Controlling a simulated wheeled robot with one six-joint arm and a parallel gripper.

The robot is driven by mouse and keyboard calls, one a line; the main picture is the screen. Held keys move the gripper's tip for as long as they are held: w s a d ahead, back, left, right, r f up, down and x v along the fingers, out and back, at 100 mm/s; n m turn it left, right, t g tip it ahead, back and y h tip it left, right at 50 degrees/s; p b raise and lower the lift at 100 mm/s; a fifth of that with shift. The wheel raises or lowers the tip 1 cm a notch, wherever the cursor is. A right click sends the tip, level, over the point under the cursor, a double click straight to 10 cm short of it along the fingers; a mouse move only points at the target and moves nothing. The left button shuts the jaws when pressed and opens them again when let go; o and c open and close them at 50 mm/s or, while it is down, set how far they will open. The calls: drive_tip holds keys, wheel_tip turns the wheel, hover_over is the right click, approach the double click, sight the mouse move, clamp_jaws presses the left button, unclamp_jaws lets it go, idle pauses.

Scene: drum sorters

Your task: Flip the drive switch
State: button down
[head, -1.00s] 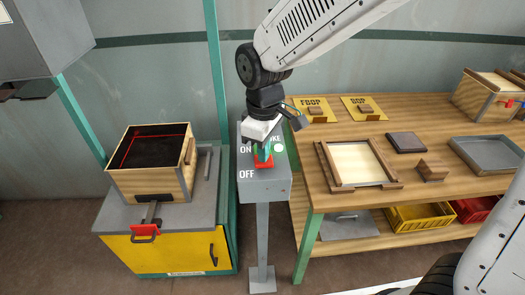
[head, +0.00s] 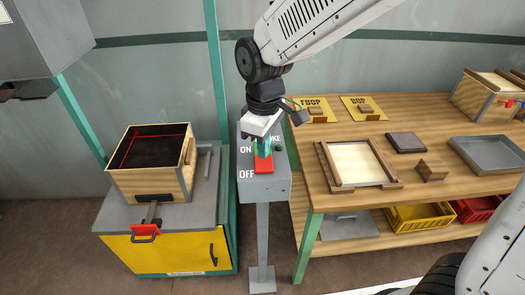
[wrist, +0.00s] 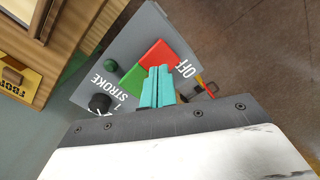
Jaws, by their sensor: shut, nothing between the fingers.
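The drive switch is a rocker on a grey control box (head: 264,188) atop a post. Its red half (head: 264,167) lies towards the OFF label; in the wrist view the red half (wrist: 160,54) and green half (wrist: 131,77) both show. My gripper (head: 263,150) points down at the switch with its teal fingers shut and empty. In the wrist view the fingertips (wrist: 157,70) overlap the green half's edge by the red half; I cannot tell whether they touch. A small dark green lamp (head: 279,149) sits right of the switch. The ON label is partly beside my gripper.
A wooden bench (head: 440,195) with a framed tray (head: 355,165) stands close on the right. A yellow-fronted cabinet (head: 180,250) with a wooden box (head: 152,184) stands on the left, beside a teal post (head: 217,80). A black knob (wrist: 99,103) is on the panel.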

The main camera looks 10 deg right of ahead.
sight(265, 165)
wheel_tip(265, 165, up, 5)
idle(0.6)
idle(0.3)
drive_tip(key=s+d+r+m, duration=0.2)
drive_tip(key=s+d+m, duration=0.3)
drive_tip(key=s+d, duration=0.4)
drive_tip(key=s+d+r+m+t, duration=0.1)
drive_tip(key=s+d+r+m, duration=0.2)
drive_tip(key=s+d+m, duration=0.3)
drive_tip(key=shift+s+d+m, duration=0.3)
drive_tip(key=shift+s+d, duration=2)
drive_tip(key=shift+d, duration=0.65)
